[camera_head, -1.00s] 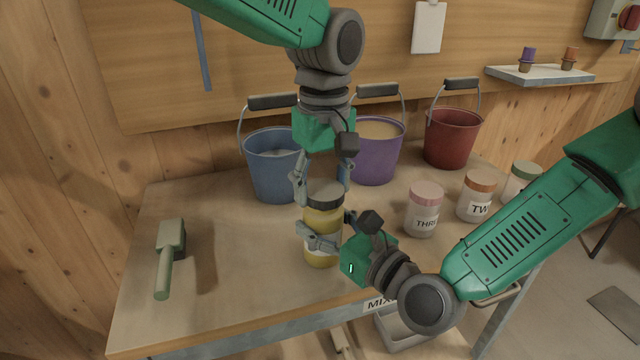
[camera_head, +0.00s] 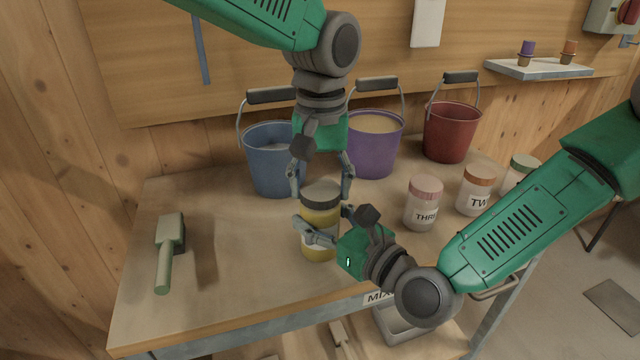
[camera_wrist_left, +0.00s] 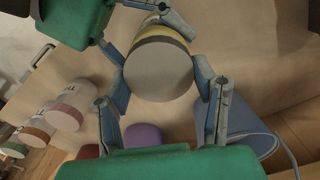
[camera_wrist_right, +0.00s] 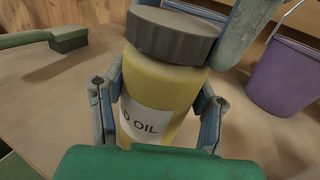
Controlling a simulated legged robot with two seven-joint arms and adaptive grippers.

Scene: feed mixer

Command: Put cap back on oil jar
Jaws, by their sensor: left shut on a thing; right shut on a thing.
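The oil jar (camera_head: 321,246) is yellow with a white label and stands upright near the middle of the table. Its dark grey cap (camera_head: 321,194) sits on top of the jar; I cannot tell how tightly. My left gripper (camera_head: 321,188) comes from above and is shut on the cap, with a finger at each side, as the left wrist view shows over the cap's flat top (camera_wrist_left: 158,70). My right gripper (camera_head: 322,230) is shut around the jar's body. The right wrist view shows the label reading OIL (camera_wrist_right: 148,122) between its fingers, below the cap (camera_wrist_right: 172,36).
Blue (camera_head: 268,165), purple (camera_head: 371,150) and red (camera_head: 450,135) buckets stand behind. Jars with pink (camera_head: 425,186), orange (camera_head: 479,176) and green (camera_head: 524,163) lids stand at right. A green brush (camera_head: 168,245) lies at left. The table's front left is clear.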

